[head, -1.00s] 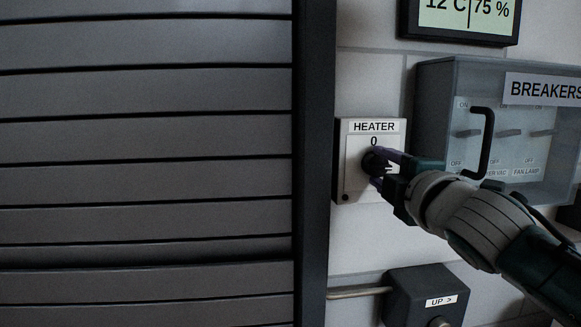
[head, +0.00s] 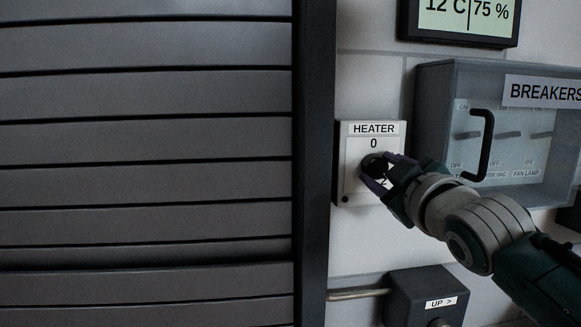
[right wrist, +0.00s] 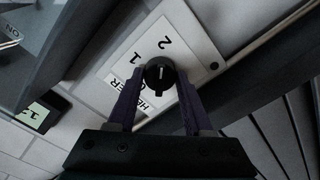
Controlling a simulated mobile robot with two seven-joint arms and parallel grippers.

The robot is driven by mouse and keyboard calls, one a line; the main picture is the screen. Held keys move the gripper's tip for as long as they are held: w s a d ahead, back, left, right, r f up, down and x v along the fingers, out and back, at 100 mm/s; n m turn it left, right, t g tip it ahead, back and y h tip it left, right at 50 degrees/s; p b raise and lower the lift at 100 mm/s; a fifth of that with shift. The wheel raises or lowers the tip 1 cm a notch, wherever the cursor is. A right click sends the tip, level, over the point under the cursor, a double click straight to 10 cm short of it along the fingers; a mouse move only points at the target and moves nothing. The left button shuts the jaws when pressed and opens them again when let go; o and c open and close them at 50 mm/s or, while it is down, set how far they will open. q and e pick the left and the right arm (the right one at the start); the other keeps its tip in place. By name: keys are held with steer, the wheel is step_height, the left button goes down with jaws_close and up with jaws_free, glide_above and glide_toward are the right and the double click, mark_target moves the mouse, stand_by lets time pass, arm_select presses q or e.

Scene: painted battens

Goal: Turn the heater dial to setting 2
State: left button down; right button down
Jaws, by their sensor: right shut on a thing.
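The heater panel (head: 352,150) is a white plate with a HEATER label and a 0 above its dial, on the wall in the head view. The dark round dial (right wrist: 160,76) shows in the right wrist view with the marks 1 and 2 beside it. Its pale pointer line appears to face the 2. My right gripper (head: 372,172) is shut on the dial, its purple fingers on either side; it also shows in the right wrist view (right wrist: 157,92). In the head view the gripper partly hides the dial. My left gripper is out of view.
A clear-covered breaker box (head: 436,100) with a black handle (head: 486,145) is close to the right of the panel. A display (head: 460,18) is above, and a grey UP switch box (head: 425,292) is below. A slatted shutter (head: 150,150) fills the left.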

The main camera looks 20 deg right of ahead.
steer(key=shift+m, duration=0.4)
steer(key=shift+c, duration=1.5)
jaws_free()
steer(key=b+v, duration=0.2)
steer(key=v, duration=0.8)
steer(key=shift+d, duration=0.1)
